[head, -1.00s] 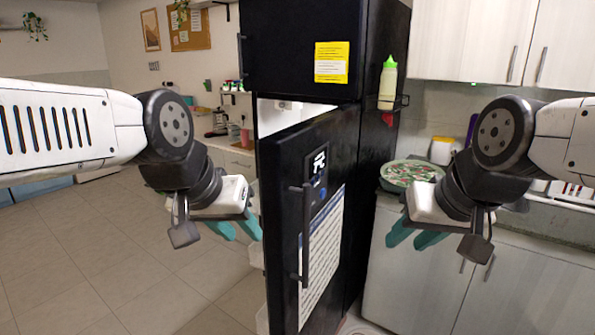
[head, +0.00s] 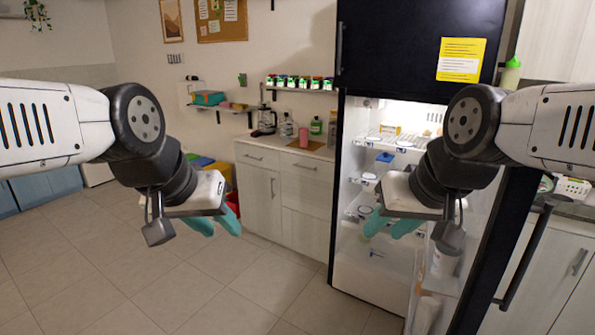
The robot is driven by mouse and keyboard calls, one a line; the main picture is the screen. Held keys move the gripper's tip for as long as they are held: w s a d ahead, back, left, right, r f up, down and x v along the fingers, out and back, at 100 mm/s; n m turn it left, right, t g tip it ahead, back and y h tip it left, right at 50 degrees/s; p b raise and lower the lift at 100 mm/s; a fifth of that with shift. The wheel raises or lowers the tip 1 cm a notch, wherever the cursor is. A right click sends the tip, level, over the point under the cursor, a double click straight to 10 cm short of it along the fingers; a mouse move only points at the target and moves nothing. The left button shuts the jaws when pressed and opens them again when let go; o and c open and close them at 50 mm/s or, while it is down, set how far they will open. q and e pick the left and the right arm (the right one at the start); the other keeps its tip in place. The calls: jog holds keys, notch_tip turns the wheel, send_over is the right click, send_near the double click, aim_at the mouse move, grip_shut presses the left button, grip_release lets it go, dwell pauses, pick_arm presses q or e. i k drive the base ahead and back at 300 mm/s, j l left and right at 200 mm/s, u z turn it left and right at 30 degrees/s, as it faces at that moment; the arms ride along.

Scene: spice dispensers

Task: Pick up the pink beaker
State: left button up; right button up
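A small pink beaker (head: 304,137) stands on the far counter, left of the fridge, on or beside a brownish mat. My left gripper (head: 217,222) is in the air, low and to the left of the beaker, with its teal fingers apart and empty. My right gripper (head: 389,225) is in the air in front of the open fridge, with its teal fingers apart and empty. Both grippers are well short of the beaker, and neither hides it.
The black fridge (head: 400,50) is open, its door (head: 525,205) swung out at the right. Bottles (head: 316,127) and a coffee maker (head: 267,120) share the counter (head: 265,147). Spice dispensers (head: 300,83) line a wall shelf. The tiled floor (head: 215,285) ahead is clear.

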aim_at(304, 131)
jog(key=i+j, duration=0.35)
jog(key=i, duration=0.15)
jog(key=i+j, duration=0.4)
jog(key=i, duration=0.15)
jog(key=i+j, duration=0.35)
jog(key=i, duration=0.15)
jog(key=i+l, duration=0.15)
jog(key=i, duration=0.4)
jog(key=i+l, duration=0.1)
jog(key=i, duration=0.4)
jog(key=i+l, duration=0.15)
jog(key=i, duration=0.4)
jog(key=i+l+u, duration=0.1)
jog(key=i, duration=0.45)
